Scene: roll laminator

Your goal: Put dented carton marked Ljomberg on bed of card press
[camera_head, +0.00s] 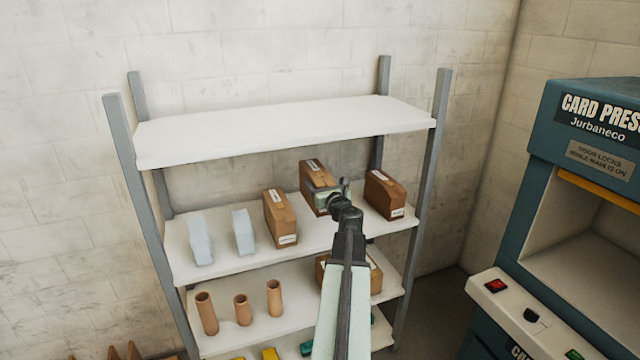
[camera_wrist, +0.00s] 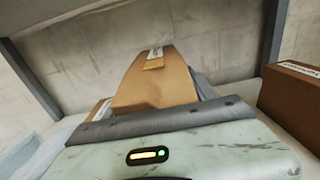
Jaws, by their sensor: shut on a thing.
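My gripper (camera_head: 330,190) is at the middle shelf of the rack, shut on a brown carton (camera_head: 313,172). The held carton stands upright above the shelf boards in the head view, partly hidden by the gripper. In the wrist view the carton (camera_wrist: 157,80) rises between the grey fingers, with a white label and tan tape on its top. I cannot read the label or make out a dent. The card press (camera_head: 590,120), teal with "CARD PRESS Jurbaneco" on it, stands at the right. Its front opening shows a pale bed (camera_head: 590,275) inside.
Two other cartons stand beside the held one, one left (camera_head: 280,218) and one right (camera_head: 385,194). Pale blue blocks (camera_head: 243,232) stand further left. Tan tubes (camera_head: 207,313) and another carton (camera_head: 375,278) are on the shelf below. The top shelf (camera_head: 280,128) is empty and overhangs.

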